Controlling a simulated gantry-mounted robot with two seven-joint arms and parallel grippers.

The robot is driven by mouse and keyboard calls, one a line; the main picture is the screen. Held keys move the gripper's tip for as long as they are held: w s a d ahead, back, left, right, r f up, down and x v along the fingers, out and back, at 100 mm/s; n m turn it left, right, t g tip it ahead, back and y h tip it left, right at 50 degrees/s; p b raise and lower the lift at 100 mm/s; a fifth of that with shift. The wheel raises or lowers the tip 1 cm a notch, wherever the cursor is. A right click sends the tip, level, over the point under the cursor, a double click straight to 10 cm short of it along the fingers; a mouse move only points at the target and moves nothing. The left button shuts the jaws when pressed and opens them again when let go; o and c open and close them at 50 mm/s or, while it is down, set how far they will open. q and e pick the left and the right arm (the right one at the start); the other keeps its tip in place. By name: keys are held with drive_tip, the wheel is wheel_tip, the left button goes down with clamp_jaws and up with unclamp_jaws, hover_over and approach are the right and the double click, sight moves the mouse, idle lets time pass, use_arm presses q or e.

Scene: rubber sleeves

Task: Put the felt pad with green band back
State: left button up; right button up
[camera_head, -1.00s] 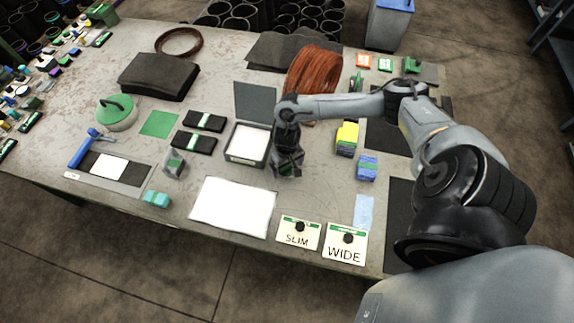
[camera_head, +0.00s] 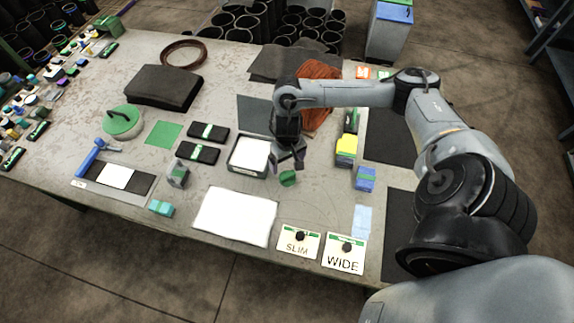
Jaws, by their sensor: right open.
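My right gripper (camera_head: 289,162) is open and empty, pointing down just right of the white-filled dark tray (camera_head: 234,166). A small green-topped piece (camera_head: 288,179) sits on the table just below its fingertips, apart from them; its sides are hard to make out. Two black flat pieces with green bands lie left of the tray, one farther (camera_head: 207,132) and one nearer (camera_head: 198,153). I cannot tell for sure which is the felt pad. My left gripper is not in view.
A white sheet (camera_head: 235,216) lies in front, with SLIM (camera_head: 298,245) and WIDE (camera_head: 343,257) cards to its right. Yellow-green (camera_head: 346,150) and blue (camera_head: 365,178) stacks stand right of the gripper.

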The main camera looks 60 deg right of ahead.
drive_tip(key=w+a+n+t+y, duration=0.3)
drive_tip(key=a+n+t, duration=0.4)
drive_tip(key=a, duration=1.9)
drive_tip(key=s+d+r+g+h, duration=0.1)
drive_tip(key=s+d, duration=0.1)
drive_tip(key=s, duration=0.4)
drive_tip(key=s+d+r+n+g+h, duration=0.1)
drive_tip(key=s+d+r+g, duration=0.1)
drive_tip(key=s, duration=0.4)
drive_tip(key=shift+d+r+h, duration=0.2)
drive_tip(key=shift+d+h, duration=0.2)
drive_tip(key=shift+d, duration=0.15)
wheel_tip(320, 180, up, 21)
drive_tip(key=p, duration=2.1)
